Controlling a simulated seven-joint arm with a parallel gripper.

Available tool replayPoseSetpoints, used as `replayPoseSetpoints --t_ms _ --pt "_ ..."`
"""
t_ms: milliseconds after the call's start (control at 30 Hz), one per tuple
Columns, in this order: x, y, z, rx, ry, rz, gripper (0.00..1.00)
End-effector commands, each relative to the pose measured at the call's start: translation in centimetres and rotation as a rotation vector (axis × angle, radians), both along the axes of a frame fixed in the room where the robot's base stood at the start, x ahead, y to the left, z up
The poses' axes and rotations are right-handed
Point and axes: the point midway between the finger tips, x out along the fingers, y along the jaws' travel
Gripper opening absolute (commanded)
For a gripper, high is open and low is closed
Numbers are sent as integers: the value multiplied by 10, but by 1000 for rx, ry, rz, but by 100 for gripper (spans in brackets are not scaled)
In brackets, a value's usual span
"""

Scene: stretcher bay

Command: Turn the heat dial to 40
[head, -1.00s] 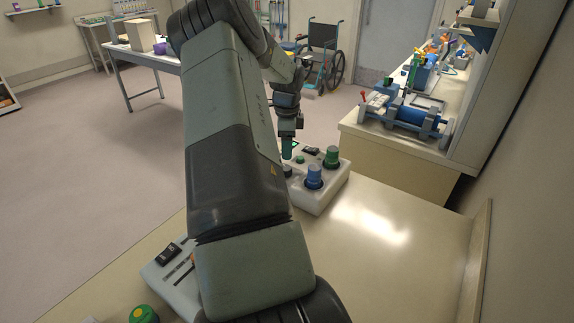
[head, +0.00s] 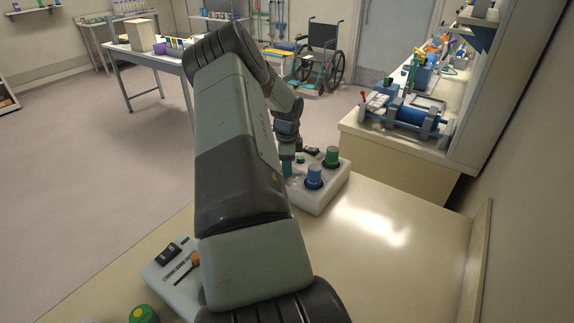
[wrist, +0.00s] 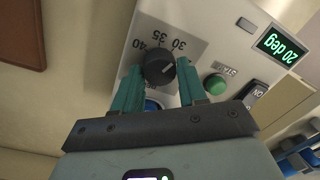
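The heat dial (wrist: 160,69) is a round black knob with a pale pointer mark, on a white control box (head: 333,189). Printed numbers 40, 35 and 30 run around it, upside down in the wrist view; the pointer seems to lean toward the 30 side. A green display (wrist: 282,45) reads 20 deg. My gripper (wrist: 159,66) has its two teal fingers apart, one on each side of the dial; I cannot tell whether they touch it. In the head view my gripper (head: 287,170) is down at the box's left part and hides the dial.
The box also carries a green start button (wrist: 214,84), an ON switch (wrist: 255,92), and blue (head: 314,176) and green (head: 332,157) cylinders. Another control unit with an orange-knobbed slider (head: 194,258) lies at the near left. The bench right of the box is clear.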

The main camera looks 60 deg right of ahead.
Motion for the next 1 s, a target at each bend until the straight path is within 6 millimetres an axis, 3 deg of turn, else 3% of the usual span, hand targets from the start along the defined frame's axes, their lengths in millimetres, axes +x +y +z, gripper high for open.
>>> replayPoseSetpoints --t_ms 33,200,567,1000 --pt "0 0 0 0 0 0 34" --pt "0 0 0 0 0 0 8" --pt "0 0 1 -1 -1 63 8" --pt "0 -1 1 0 -2 412 8"
